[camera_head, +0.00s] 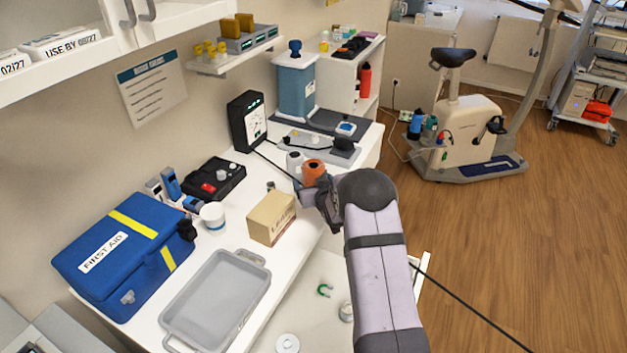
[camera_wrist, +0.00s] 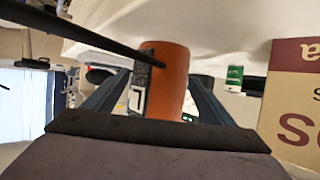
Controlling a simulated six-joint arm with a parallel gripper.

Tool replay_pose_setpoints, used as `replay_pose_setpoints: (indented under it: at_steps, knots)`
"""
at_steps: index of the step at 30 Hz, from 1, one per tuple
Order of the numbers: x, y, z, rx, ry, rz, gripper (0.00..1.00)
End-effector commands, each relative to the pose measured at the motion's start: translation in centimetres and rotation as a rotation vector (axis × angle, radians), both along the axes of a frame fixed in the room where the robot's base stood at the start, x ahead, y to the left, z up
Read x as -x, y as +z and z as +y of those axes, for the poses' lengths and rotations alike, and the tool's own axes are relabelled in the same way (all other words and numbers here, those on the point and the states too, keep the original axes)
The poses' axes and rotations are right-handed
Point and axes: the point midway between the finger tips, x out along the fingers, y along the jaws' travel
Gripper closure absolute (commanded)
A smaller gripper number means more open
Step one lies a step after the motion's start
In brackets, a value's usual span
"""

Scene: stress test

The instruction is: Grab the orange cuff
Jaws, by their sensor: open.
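The orange cuff (camera_head: 313,171) is a small rolled cylinder on the white counter, near its right edge. In the wrist view the orange cuff (camera_wrist: 168,80) stands between the two fingers, with a grey and white patch on its left side. My gripper (camera_head: 310,190) is at the cuff; in the wrist view my gripper (camera_wrist: 160,95) has its fingers apart, one on each side of the cuff. I cannot tell whether either finger touches it. The lower part of the cuff is hidden by the gripper.
A cardboard box (camera_head: 270,218) stands close to the gripper, and a white roll (camera_head: 294,161) is just left of the cuff. A black cable (camera_wrist: 85,35) crosses in front of the wrist view. A grey tray (camera_head: 215,300) and a blue first aid bag (camera_head: 125,250) are nearer.

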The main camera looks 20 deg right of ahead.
Motion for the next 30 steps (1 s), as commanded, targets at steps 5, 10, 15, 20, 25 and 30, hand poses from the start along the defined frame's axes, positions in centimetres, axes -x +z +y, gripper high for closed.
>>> replay_pose_setpoints:
  at_steps: [5, 10, 15, 20, 25, 30]
  knots:
    - [0.0, -0.1, 0.0, 0.000, 0.000, 0.001, 0.22]
    - [0.0, 0.0, 0.0, 0.000, 0.000, 0.001, 0.54]
    - [0.0, 0.1, 0.0, 0.000, 0.000, -0.001, 0.71]
    - [-0.1, 0.1, 0.0, 0.000, 0.000, -0.002, 0.71]
    - [-0.1, 0.8, 0.0, 0.001, 0.001, -0.003, 0.71]
    - [-0.1, 2.7, 0.0, 0.000, 0.000, -0.005, 0.71]
